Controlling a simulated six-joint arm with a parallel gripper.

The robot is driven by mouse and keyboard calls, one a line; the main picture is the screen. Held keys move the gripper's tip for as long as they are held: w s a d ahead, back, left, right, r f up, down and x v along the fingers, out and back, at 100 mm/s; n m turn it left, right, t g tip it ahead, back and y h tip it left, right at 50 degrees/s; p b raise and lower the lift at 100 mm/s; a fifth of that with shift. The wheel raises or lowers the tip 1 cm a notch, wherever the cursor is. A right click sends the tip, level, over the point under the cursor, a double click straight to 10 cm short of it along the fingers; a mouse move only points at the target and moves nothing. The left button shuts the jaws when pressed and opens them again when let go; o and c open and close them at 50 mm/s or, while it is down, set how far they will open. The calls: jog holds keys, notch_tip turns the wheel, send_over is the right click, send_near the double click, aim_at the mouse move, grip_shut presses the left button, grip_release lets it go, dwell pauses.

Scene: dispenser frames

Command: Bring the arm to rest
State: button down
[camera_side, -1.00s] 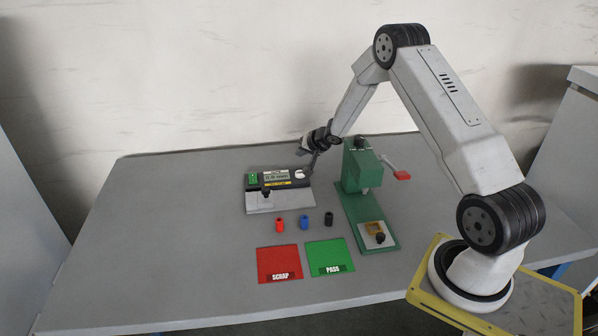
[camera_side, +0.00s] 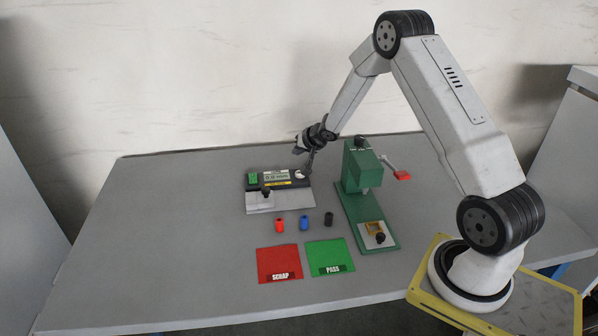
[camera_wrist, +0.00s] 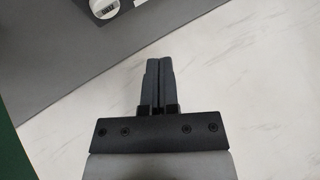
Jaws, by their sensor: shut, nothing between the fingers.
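My gripper (camera_side: 307,168) hangs over the right end of the gauge unit (camera_side: 279,199) at the back of the table, close to its white round knob (camera_side: 300,174). From the side I cannot tell whether it touches the unit. In the wrist view my gripper (camera_wrist: 159,62) has its two dark fingers together with nothing between them. A white round knob (camera_wrist: 104,8) shows at the top left of that view, apart from the fingers.
A green press (camera_side: 360,170) with a red-tipped lever (camera_side: 402,175) stands right of the gripper. Red (camera_side: 280,225), blue (camera_side: 304,223) and black (camera_side: 328,219) cylinders stand in front, before the red SCRAP mat (camera_side: 279,262) and green PASS mat (camera_side: 330,256). The table's left is clear.

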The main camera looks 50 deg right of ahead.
jog(key=s+a+r+n+g, duration=0.3)
jog(key=s+a+r+n, duration=0.1)
jog(key=s+a, duration=0.8)
jog(key=s+a+r+n+g+y, duration=0.1)
jog(key=s+a+r+n+g, duration=0.2)
jog(key=s+a, duration=0.9)
notch_tip(320, 180, up, 2)
jog(key=n, duration=0.3)
jog(key=shift+s+a+y, duration=0.2)
jog(key=shift+s+y, duration=0.1)
jog(key=shift+s, duration=0.05)
